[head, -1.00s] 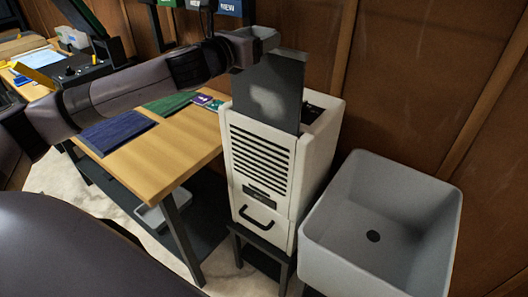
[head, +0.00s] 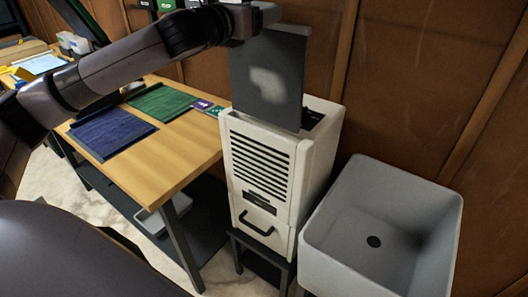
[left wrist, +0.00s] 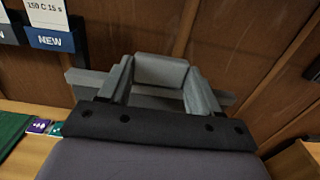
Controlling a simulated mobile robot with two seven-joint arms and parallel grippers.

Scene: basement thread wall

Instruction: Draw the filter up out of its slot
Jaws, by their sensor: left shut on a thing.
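The filter (head: 268,85) is a flat dark grey panel with a pale smudge on its face. It stands upright above the white slatted unit (head: 258,165), and its lower edge meets the front rim of the unit's open top. I cannot tell how much of it is still inside the slot. My left gripper (head: 258,14) is shut on the filter's top edge. In the left wrist view, the fingers (left wrist: 158,85) close on the filter's grey top bar (left wrist: 225,98). My right gripper is not in view.
A grey sink (head: 400,215) stands right of the unit. A wooden table (head: 175,150) with a blue mat (head: 112,133) and a green mat (head: 160,101) is on the left. The brown panelled wall (head: 420,85) is close behind.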

